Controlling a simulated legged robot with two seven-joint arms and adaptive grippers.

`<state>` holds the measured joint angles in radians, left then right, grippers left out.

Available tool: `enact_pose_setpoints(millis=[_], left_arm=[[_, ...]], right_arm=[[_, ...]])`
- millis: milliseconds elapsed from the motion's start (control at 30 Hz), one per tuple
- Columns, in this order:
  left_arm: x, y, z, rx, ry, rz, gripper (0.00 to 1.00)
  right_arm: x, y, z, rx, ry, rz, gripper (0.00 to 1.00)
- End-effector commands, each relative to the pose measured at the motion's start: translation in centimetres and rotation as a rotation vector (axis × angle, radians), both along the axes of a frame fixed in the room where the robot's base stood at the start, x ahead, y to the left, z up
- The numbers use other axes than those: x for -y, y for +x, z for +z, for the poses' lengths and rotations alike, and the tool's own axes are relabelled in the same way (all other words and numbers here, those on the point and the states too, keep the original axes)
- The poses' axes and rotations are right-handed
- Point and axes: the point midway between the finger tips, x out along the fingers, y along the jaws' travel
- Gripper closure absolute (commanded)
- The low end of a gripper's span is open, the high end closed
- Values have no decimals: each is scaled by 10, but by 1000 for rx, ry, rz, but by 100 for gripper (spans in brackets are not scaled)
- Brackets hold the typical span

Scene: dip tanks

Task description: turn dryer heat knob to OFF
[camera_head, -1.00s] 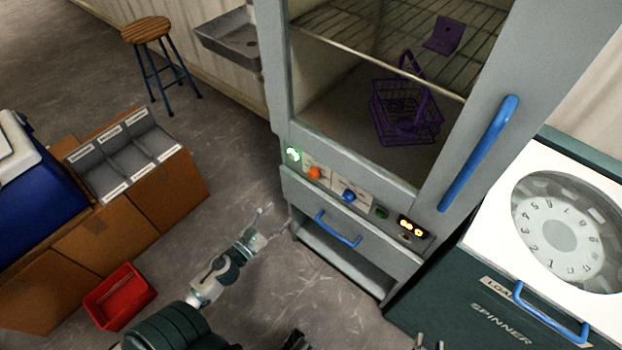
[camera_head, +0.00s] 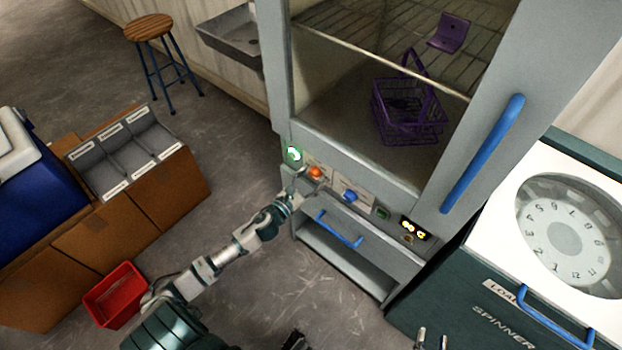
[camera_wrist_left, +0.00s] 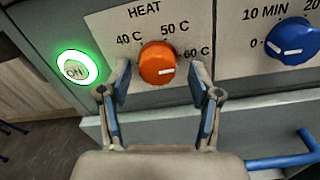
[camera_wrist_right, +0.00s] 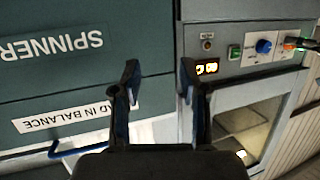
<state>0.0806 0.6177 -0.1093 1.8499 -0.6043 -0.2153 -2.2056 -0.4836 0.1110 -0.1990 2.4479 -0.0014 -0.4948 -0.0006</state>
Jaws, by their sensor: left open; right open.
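The orange heat knob (camera_head: 315,172) is on the dryer's front panel. In the left wrist view the heat knob (camera_wrist_left: 157,63) sits under the word HEAT, with 40 C, 50 C and 60 C around it. Its white mark points right, near 60 C. No OFF label is readable. My left gripper (camera_head: 304,184) is open at the panel; in its wrist view the left gripper (camera_wrist_left: 160,88) has one finger on each side of the knob, with gaps visible. My right gripper (camera_head: 431,342) is open and empty at the bottom edge, near the spinner.
A lit green ON button (camera_wrist_left: 75,68) is left of the knob and a blue timer knob (camera_wrist_left: 291,40) is to its right. Below the panel is a drawer with a blue handle (camera_head: 338,230). The spinner (camera_head: 500,310) stands at right. A red bin (camera_head: 115,295) is on the floor.

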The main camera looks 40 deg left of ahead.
Motion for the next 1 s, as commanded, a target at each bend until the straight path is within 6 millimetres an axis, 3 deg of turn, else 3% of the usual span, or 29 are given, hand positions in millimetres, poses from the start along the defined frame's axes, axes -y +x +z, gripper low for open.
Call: enact_pose_setpoints(millis=[133, 167, 300, 400, 700, 1000], left_arm=[[0, 0, 0, 0, 0, 0, 37], [0, 0, 0, 0, 0, 0, 42], [0, 0, 0, 0, 0, 0, 77], [0, 0, 1, 0, 1, 1, 97], [0, 0, 3, 1, -26, 0, 97], [1, 0, 6, -9, -191, 1, 97]], right_arm=[[0, 1, 0, -1, 0, 0, 57], [0, 1, 0, -1, 1, 0, 57], [0, 1, 0, -1, 1, 0, 57], [0, 1, 0, -1, 1, -1, 57], [1, 0, -1, -22, -5, -1, 57], [11, -21, -25, -217, -61, -5, 57]])
